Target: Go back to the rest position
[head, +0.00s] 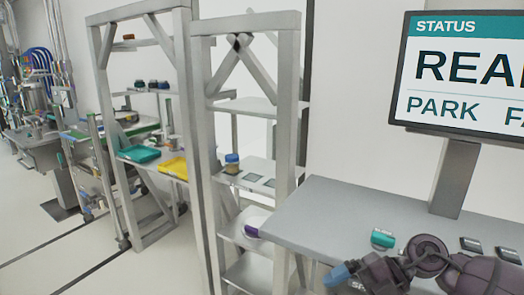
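A dark purple-grey arm comes in from the lower right, in front of the grey table. It appears to be my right arm, with a blue-tipped end that looks like my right gripper (340,274) low beside the table's front edge. Its fingers are too small and partly cut off by the frame to show whether they are open. I see nothing held in it. My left arm and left gripper are not in the picture.
The grey table (340,215) carries a small teal item (382,238) and a status screen (465,75). Metal shelf racks (195,110) stand left of it, with a teal bin (138,155) and a yellow bin (173,167). Open floor (50,245) lies at lower left.

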